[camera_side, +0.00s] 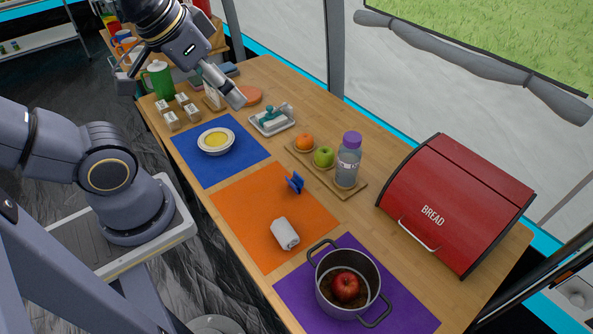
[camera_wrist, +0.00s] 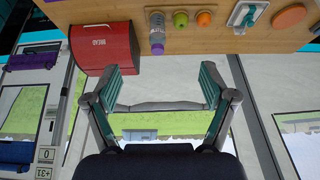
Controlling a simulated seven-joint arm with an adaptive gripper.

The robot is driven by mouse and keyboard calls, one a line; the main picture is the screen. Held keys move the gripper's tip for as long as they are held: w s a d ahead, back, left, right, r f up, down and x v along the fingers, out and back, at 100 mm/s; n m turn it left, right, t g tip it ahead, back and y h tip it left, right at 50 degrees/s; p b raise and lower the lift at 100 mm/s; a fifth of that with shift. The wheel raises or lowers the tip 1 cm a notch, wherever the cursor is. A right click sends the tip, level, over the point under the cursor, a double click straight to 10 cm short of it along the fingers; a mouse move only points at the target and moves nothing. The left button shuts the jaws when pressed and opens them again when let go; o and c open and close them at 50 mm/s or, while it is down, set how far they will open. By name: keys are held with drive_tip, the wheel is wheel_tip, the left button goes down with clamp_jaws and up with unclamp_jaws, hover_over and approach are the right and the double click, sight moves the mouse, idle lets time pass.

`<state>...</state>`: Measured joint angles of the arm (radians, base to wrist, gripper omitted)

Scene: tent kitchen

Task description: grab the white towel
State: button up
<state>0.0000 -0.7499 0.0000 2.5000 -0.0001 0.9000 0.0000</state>
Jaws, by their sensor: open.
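The white towel (camera_side: 285,234) is a small roll lying on the orange mat (camera_side: 238,212) in the side view. It stands near the mat's front edge, close to the purple mat. My gripper (camera_side: 236,97) is high over the far part of the table, well away from the towel. In the wrist view my gripper (camera_wrist: 162,86) is open, with nothing between its fingers. The towel does not show in the wrist view.
A blue object (camera_side: 295,182) lies on the orange mat beyond the towel. A pot (camera_side: 367,296) with an apple is near the towel on the purple mat (camera_side: 290,289). A red bread box (camera_side: 459,197), bottle (camera_side: 347,165) and plate on the blue mat (camera_side: 196,170) stand around.

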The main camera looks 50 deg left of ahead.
drive_tip(key=shift+o, duration=1)
